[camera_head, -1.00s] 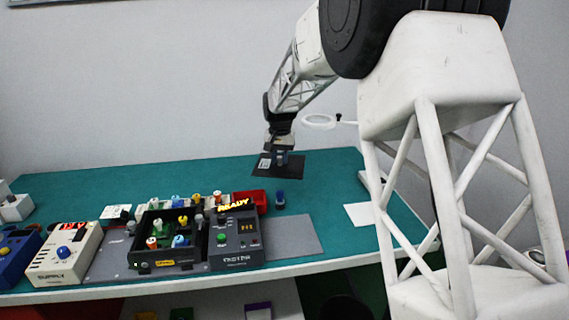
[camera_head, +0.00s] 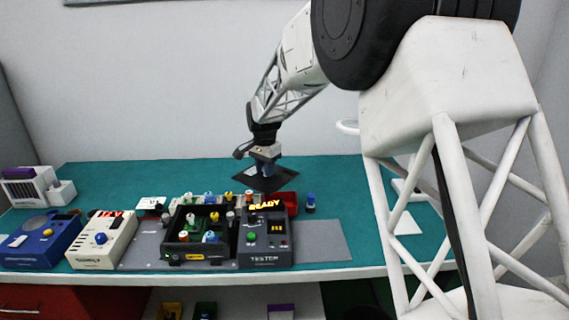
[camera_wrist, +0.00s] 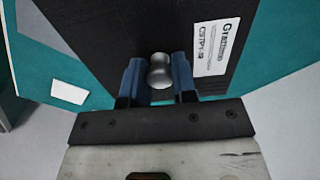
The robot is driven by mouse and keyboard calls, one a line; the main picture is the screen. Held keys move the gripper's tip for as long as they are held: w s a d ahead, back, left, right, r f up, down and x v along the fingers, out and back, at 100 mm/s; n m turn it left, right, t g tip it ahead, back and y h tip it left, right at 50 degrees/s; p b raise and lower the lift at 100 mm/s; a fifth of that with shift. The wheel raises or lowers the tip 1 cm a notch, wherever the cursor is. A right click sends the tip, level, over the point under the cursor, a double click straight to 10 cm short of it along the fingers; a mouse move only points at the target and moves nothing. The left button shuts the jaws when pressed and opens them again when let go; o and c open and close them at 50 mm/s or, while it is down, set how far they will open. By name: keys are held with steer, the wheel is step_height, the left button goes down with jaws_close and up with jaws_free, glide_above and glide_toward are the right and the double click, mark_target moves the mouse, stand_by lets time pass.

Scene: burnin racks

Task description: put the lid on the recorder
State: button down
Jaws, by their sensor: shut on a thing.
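My gripper (camera_head: 265,172) is shut on the silver knob (camera_wrist: 159,70) of a flat dark lid (camera_head: 272,184). In the wrist view the blue fingers stand on either side of the knob, and the lid (camera_wrist: 105,35) carries a white printed label. The lid is in the air above the back of the tester, roughly level. An open black box (camera_head: 193,258) with several coloured knobbed parts inside sits left of the tester, its top uncovered. It seems to be the recorder, but I cannot read its name. The lid is to its upper right, apart from it.
The tester (camera_head: 266,255) with a lit READY sign stands right of the box. The cream supply (camera_head: 100,243) and a blue unit (camera_head: 40,245) stand left. A red container (camera_head: 291,203) and a blue-topped part (camera_head: 311,203) are behind right. The grey mat (camera_head: 322,241) is bare at right.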

steer(key=s+a+f+m, duration=0.1)
steer(key=s+a+m, duration=0.4)
steer(key=a, duration=0.5)
steer(key=s+a+f+m, duration=0.2)
steer(key=s+a+m, duration=0.3)
steer(key=a, duration=0.5)
steer(key=shift+s+a, duration=0.4)
steer(key=shift+s, duration=0.85)
steer(key=shift+f, duration=0.25)
steer(key=shift+f, duration=1.95)
steer(key=shift+f, duration=0.5)
steer(key=c, duration=0.8)
jaws_free()
steer(key=shift+c, duration=0.2)
steer(key=shift+r, duration=0.1)
steer(key=shift+r, duration=2.4)
